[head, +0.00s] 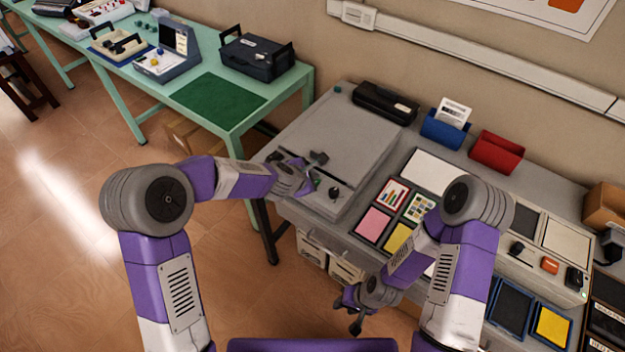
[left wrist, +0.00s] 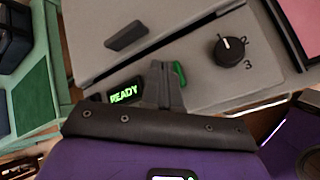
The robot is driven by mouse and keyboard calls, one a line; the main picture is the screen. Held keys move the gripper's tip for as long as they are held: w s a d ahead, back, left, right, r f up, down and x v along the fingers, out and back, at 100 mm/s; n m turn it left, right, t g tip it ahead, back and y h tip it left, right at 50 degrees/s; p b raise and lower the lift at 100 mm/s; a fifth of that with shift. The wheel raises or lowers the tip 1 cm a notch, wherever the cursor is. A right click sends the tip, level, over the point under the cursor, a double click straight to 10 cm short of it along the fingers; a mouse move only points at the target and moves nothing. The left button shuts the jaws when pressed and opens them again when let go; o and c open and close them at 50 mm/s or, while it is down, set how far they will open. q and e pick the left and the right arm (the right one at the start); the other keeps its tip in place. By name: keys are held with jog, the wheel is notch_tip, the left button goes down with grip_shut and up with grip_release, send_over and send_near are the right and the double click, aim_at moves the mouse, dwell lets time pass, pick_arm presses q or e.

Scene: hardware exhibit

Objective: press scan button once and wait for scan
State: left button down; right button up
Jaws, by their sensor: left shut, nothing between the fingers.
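The grey flatbed scanner (head: 335,145) stands on the grey bench with its lid down. In the left wrist view its front panel shows a lit display (left wrist: 124,94) reading READY in green, a green button (left wrist: 180,74) and a black dial (left wrist: 230,50) with 2 and 3 beside it. My left gripper (head: 307,184) is over this panel, shut and empty. In the left wrist view its fingertips (left wrist: 164,68) are beside the green button and hide part of it; I cannot tell whether they touch it. My right gripper (head: 347,316) hangs low before the bench, open and empty.
A dark lid handle (head: 318,158) stands up close to my left gripper. Coloured cards, including a pink one (head: 374,223), lie right of the scanner. Blue (head: 443,130) and red (head: 496,152) holders stand behind. A green table (head: 290,85) is at the back left.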

pick_arm(q)
jog(key=shift+f+b, duration=0.35)
jog(key=shift+f, duration=0.05)
jog(key=shift+r, duration=0.1)
dwell(0.4)
jog(key=shift+r+p, duration=0.85)
jog(key=shift+p, duration=0.05)
notch_tip(320, 180, up, 5)
jog(key=p, duration=0.5)
jog(key=shift+r, duration=0.15)
dwell(0.4)
